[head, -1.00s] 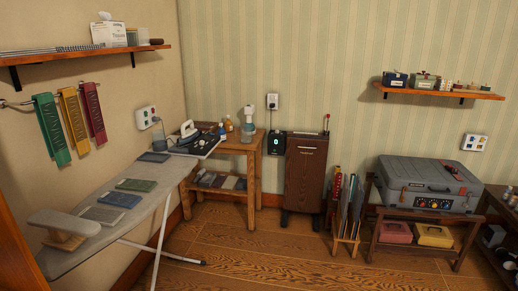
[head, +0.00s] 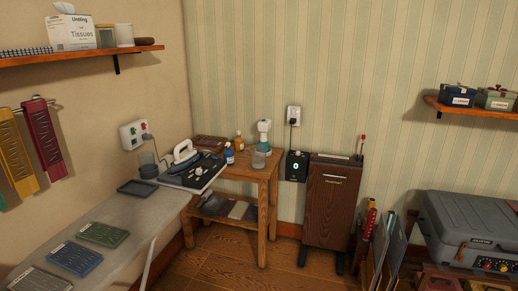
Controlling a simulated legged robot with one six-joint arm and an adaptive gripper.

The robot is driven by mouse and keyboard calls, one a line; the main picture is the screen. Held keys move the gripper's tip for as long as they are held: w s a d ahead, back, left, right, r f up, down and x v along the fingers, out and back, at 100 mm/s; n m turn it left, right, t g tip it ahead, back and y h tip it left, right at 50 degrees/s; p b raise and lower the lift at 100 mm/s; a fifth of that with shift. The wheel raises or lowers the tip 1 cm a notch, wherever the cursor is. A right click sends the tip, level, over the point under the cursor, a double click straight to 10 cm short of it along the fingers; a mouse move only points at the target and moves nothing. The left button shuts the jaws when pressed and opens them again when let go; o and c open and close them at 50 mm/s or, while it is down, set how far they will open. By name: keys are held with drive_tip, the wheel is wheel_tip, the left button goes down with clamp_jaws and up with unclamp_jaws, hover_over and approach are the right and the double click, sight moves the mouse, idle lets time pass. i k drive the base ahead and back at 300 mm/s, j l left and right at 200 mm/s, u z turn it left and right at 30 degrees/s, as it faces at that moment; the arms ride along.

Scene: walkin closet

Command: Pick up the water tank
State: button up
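I cannot tell for certain which thing is the water tank. A dark, see-through container (head: 148,169) stands at the far end of the ironing board (head: 125,212), left of the iron (head: 184,153). A clear container (head: 259,161) stands on the small wooden table (head: 263,177) behind the board, below a white and teal spray bottle (head: 264,133). The iron rests on a black base (head: 190,172). My gripper is not in view.
A dark tray (head: 138,187) and several coloured pads (head: 102,234) lie on the board. A brown cabinet (head: 332,205) stands right of the table. A grey case (head: 474,235) is at the right. Some wooden floor (head: 225,260) is clear.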

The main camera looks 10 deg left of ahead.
sight(147, 163)
drive_tip(key=i+u, duration=0.4)
drive_tip(key=i, duration=0.35)
drive_tip(key=i+l+u, duration=0.15)
drive_tip(key=i+u, duration=0.25)
drive_tip(key=i, duration=0.35)
drive_tip(key=i+j+u, duration=0.1)
drive_tip(key=i+u, duration=0.3)
drive_tip(key=i, duration=0.25)
drive_tip(key=i+l+u, duration=0.1)
drive_tip(key=i+u, duration=0.3)
drive_tip(key=i, duration=0.2)
drive_tip(key=i+l+u, duration=0.4)
drive_tip(key=i, duration=0.2)
drive_tip(key=i+j, duration=0.05)
drive_tip(key=j, duration=0.05)
